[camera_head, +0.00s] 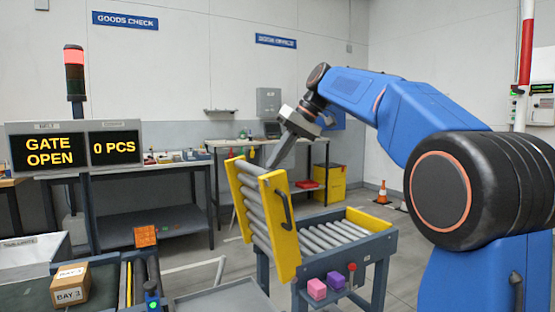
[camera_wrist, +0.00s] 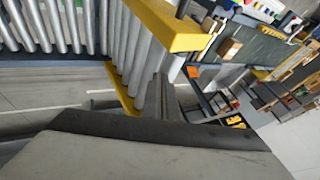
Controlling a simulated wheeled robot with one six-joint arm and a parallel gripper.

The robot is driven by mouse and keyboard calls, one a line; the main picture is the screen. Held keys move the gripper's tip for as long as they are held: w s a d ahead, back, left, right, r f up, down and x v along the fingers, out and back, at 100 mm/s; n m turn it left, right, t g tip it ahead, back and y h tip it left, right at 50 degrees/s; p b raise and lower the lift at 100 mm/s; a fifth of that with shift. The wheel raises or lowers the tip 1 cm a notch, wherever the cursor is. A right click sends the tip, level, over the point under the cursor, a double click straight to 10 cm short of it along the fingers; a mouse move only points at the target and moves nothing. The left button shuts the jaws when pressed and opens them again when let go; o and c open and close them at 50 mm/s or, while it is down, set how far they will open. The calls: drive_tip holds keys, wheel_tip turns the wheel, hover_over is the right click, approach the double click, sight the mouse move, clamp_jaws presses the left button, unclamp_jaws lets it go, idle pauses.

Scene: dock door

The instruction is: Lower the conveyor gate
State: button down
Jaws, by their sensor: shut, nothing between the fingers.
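The conveyor gate (camera_head: 284,250) stands raised and steeply tilted at the left end of the short roller conveyor (camera_head: 338,234). It has yellow side rails, grey rollers and a black handle (camera_head: 284,209) on its near rail. My gripper (camera_head: 273,164) is shut and empty. It points down at the gate's upper end, behind the near rail; I cannot tell whether it touches. In the wrist view the closed fingers (camera_wrist: 161,82) lie close to the gate's rollers and yellow rail (camera_wrist: 165,26). The display (camera_head: 48,151) reads "GATE OPEN" and "0 PCS".
A "BAY 3" box (camera_head: 70,287) lies on the left conveyor. Workbenches (camera_head: 265,142) stand behind. A gap separates the gate from the left conveyor.

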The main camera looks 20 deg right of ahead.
drive_tip(key=shift+a, duration=0.1)
drive_tip(key=shift+s+a+h, duration=0.25)
drive_tip(key=shift+a+h, duration=0.05)
drive_tip(key=shift+a, duration=0.5)
drive_tip(key=s+a+f+n+t+h, duration=0.1)
drive_tip(key=s+a+f+h, duration=0.2)
drive_tip(key=a, duration=0.6)
drive_tip(key=s+a+f+h, duration=0.1)
drive_tip(key=a+f+h, duration=0.25)
drive_tip(key=a, duration=0.55)
drive_tip(key=s+a+f+t+h, duration=0.1)
drive_tip(key=a+f+h, duration=0.2)
drive_tip(key=a+f, duration=0.3)
drive_tip(key=s+a+f+n+t+h, duration=0.1)
drive_tip(key=a+f, duration=0.4)
drive_tip(key=f, duration=0.8)
drive_tip(key=shift+s+a+n+h, duration=0.35)
drive_tip(key=shift+s+h, duration=0.35)
drive_tip(key=shift+h, duration=0.25)
